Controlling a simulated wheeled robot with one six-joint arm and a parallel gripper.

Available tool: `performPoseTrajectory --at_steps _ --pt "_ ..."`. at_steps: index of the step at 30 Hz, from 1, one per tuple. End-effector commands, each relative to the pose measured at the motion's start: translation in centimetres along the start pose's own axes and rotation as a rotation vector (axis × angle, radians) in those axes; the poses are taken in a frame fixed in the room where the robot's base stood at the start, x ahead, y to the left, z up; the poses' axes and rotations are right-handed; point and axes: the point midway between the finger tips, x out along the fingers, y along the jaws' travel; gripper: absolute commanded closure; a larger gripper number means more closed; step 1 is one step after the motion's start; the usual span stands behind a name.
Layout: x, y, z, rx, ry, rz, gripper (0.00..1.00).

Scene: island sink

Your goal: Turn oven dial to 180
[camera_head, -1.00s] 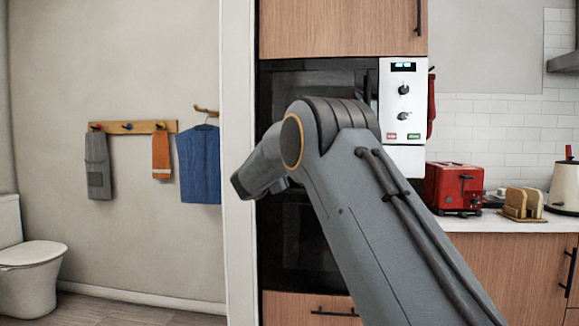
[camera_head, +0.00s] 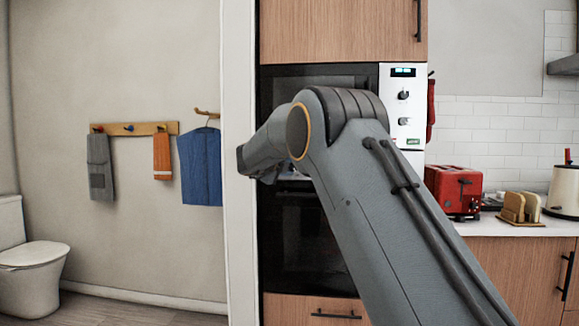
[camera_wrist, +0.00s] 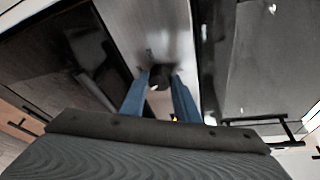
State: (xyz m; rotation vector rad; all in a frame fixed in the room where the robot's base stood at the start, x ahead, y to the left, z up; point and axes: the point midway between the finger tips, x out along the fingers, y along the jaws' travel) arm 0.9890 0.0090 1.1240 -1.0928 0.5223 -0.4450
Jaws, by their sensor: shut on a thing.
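The oven dial (camera_wrist: 158,82) is a dark round knob on a pale, silvery panel strip (camera_wrist: 138,30) in the wrist view. My gripper (camera_wrist: 162,76) has its two blue fingers on either side of the dial and is shut on it. The fingers and my wrist hide much of the dial, and I cannot read its marks or its setting. In the head view my arm crosses in front of the dark oven (camera_head: 310,235), and my fingers and the held dial are mostly hidden behind it.
A red toaster (camera_head: 455,190) and a toast rack (camera_head: 520,205) sit on the counter at right. A white door edge (camera_head: 238,250) stands close left of the oven.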

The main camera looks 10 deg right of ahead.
Motion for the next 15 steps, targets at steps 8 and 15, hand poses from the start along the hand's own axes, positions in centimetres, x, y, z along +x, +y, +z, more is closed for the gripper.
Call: performPoseTrajectory --at_steps 8,15 --pt "0.0 -0.08 -0.05 0.1 -0.004 0.039 0.94" --pt "0.01 -0.07 -0.06 0.125 -0.005 0.048 0.94"
